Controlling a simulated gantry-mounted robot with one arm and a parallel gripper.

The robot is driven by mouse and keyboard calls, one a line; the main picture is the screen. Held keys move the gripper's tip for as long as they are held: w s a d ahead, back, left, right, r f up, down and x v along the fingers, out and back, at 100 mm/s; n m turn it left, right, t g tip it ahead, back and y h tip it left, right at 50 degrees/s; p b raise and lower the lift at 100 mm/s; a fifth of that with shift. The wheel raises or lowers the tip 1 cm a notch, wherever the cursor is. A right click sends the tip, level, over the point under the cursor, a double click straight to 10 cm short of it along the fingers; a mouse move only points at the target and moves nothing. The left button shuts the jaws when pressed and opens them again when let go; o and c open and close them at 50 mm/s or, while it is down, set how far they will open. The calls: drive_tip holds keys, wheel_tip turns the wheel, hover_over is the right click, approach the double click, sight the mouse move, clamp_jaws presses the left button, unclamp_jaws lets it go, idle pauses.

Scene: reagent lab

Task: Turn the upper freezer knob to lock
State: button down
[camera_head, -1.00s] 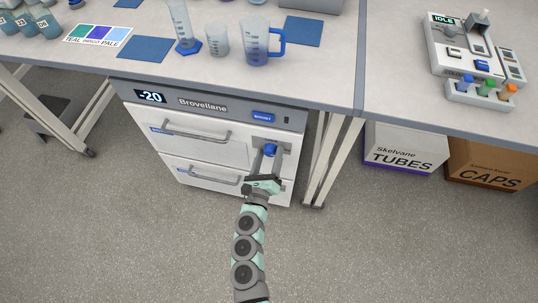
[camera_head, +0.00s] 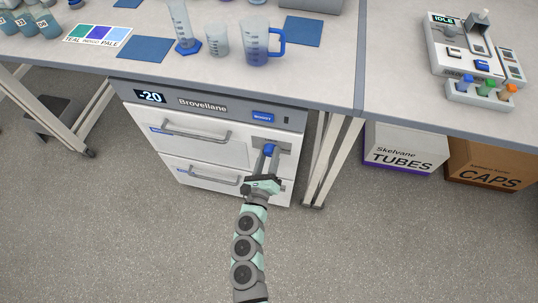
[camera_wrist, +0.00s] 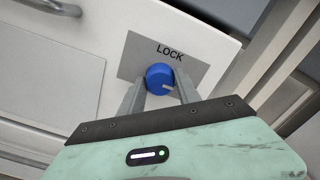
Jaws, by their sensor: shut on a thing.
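The freezer (camera_head: 205,140) stands under the bench with two white drawers, both closed. The upper knob (camera_head: 269,149) is blue and sits at the right of the upper drawer. In the wrist view the knob (camera_wrist: 160,77) is on a grey plate (camera_wrist: 133,62) marked LOCK, and its pale pointer mark faces right and slightly down, not at the word. My gripper (camera_head: 267,156) is shut on the knob, with one finger on each side of it in the wrist view (camera_wrist: 157,85).
The upper handle (camera_head: 197,133) and lower handle (camera_head: 212,179) stick out to the left of my gripper. A bench leg (camera_head: 325,165) stands close at the right. The floor in front is clear.

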drive_tip(key=shift+d, duration=0.1)
drive_tip(key=n, duration=0.3)
drive_tip(key=n+p, duration=0.2)
drive_tip(key=n, duration=0.3)
drive_tip(key=shift+r+n, duration=0.15)
drive_tip(key=shift+n, duration=0.25)
drive_tip(key=n+p, duration=0.3)
drive_tip(key=n, duration=0.2)
drive_tip(key=shift+r, duration=0.1)
drive_tip(key=shift+f+n+p, duration=0.2)
drive_tip(key=shift+n+p, duration=1.45)
drive_tip(key=shift+n, duration=0.35)
drive_tip(key=c, duration=0.9)
unclamp_jaws()
drive_tip(key=shift+o, duration=0.2)
